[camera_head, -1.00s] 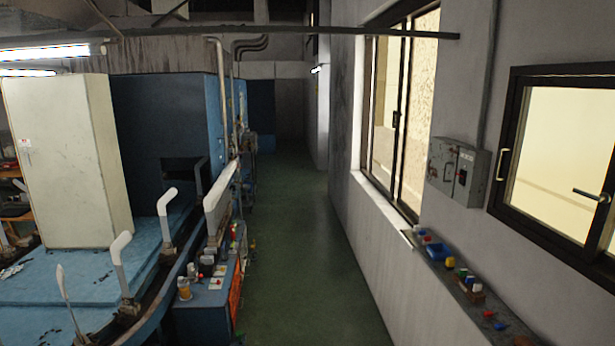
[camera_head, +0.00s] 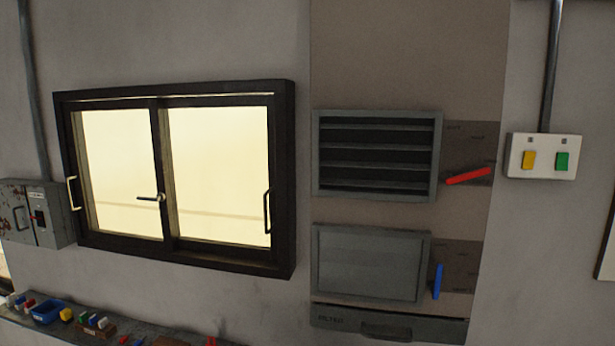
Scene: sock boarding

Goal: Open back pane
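A dark-framed window with two side-by-side panes is on the wall in the head view. Its left pane (camera_head: 118,180) has a pale upright handle (camera_head: 72,193) at its left edge. Its right pane (camera_head: 222,175) has a dark upright handle (camera_head: 267,211) at its right edge. A lever latch (camera_head: 151,198) sits at the middle where the panes meet. Both panes appear to fill the frame, with no gap visible. I cannot tell for sure which pane is the back one. Neither of my grippers is in view.
A ledge (camera_head: 190,333) with several small coloured items runs below the window. A grey electrical box (camera_head: 38,213) is at the left. Right of the window are a louvred vent (camera_head: 378,155) with a red lever (camera_head: 468,176), a grey panel (camera_head: 368,264) with a blue lever (camera_head: 437,281), and a switch plate (camera_head: 543,157).

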